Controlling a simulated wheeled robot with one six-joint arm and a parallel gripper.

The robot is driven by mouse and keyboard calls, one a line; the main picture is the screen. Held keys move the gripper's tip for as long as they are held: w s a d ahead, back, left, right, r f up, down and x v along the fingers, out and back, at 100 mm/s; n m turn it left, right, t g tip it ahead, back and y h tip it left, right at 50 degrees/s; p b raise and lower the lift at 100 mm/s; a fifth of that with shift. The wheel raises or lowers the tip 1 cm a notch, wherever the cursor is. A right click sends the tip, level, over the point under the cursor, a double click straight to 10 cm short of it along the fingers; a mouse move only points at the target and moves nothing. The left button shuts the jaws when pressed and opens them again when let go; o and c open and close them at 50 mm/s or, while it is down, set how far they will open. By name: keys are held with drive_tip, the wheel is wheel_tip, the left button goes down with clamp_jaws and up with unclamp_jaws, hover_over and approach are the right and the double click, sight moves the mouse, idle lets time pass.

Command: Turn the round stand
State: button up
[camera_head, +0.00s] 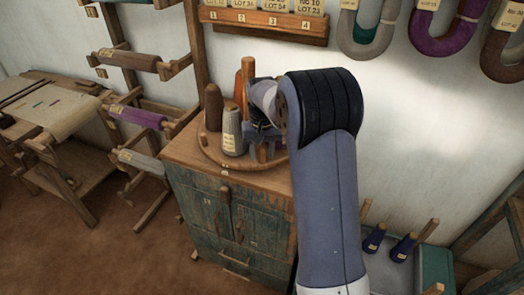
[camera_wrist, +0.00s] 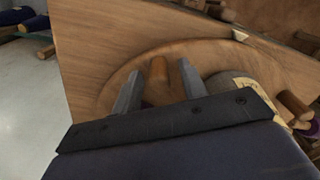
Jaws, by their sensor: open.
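The round stand (camera_head: 217,158) is a wooden disc on top of a cabinet, with upright pegs. A dark brown cone (camera_head: 213,108), a grey cone with a label (camera_head: 232,130) and an orange cone (camera_head: 238,91) stand on it. My gripper (camera_head: 262,135) is low over the stand's right front, by a wooden peg (camera_head: 262,152). In the wrist view, the stand (camera_wrist: 215,62) lies just beyond my open gripper (camera_wrist: 160,70). Wooden peg shapes (camera_wrist: 158,72) show between the two fingers; I cannot tell whether the fingers touch them. My arm hides the stand's right side.
The worn green cabinet (camera_head: 233,215) carries the stand. A rack with yarn rolls (camera_head: 138,118) and a loom table (camera_head: 55,115) are at left. Labelled yarn hanks (camera_head: 445,30) hang on the wall. A bin (camera_head: 415,262) with blue spools is at lower right.

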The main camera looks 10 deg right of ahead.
drive_tip(key=shift+f, duration=0.1)
drive_tip(key=shift+c, duration=0.4)
clamp_jaws()
